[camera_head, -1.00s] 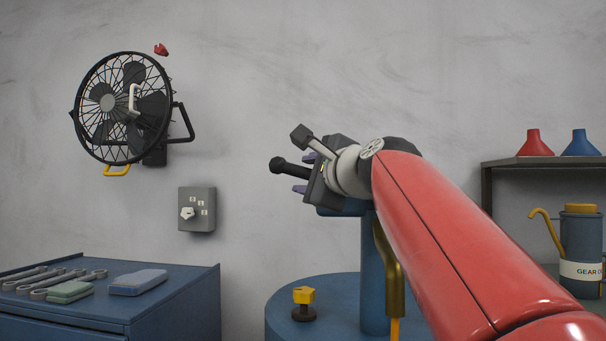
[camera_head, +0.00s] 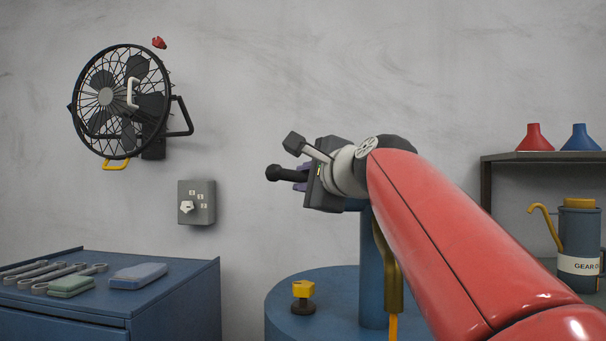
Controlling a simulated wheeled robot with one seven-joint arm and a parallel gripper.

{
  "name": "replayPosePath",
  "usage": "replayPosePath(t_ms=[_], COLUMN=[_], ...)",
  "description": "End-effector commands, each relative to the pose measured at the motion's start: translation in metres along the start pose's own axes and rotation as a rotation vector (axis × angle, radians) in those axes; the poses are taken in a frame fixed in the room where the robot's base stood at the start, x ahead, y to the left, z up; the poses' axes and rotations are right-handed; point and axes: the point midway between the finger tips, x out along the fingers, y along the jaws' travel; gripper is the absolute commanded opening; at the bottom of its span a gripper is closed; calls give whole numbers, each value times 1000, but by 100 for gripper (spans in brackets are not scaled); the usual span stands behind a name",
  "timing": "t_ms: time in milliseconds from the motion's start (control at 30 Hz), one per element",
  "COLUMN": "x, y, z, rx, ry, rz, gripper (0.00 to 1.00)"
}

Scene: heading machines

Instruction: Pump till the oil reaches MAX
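A blue drum (camera_head: 335,285) stands at the lower middle with a blue pump column (camera_head: 372,270) rising from its lid. A dark pump handle (camera_head: 284,173) with a rounded black end sticks out to the left at the column's top. My gripper (camera_head: 301,179) is at this handle, its purple fingers close in against the bar just behind the rounded end. It looks shut on the handle. The gripper body and my red arm hide the column's top and the rest of the handle. A brass-coloured spout (camera_head: 390,265) hangs beside the column. No oil level or MAX mark is visible.
A yellow-topped knob (camera_head: 303,289) stands on the drum lid. A blue cabinet (camera_head: 175,299) with wrenches is at left. A fan (camera_head: 122,101) and a switch box (camera_head: 197,203) are on the wall. A gear oil can (camera_head: 580,232) stands at right.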

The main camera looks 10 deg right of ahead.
Motion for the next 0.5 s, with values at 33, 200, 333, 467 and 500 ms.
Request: replayPosePath(t_ms=[33, 200, 333, 467, 500], x=[0, 0, 0, -2, -5], y=[0, 0, 0, 0, 0], z=[0, 0, 0, 0, 0], rx=[0, 1, 1, 1, 1], ry=[0, 0, 0, 0, 1], rz=[-1, -1, -1, -2, -2], gripper=[26, 41, 41, 41, 41])
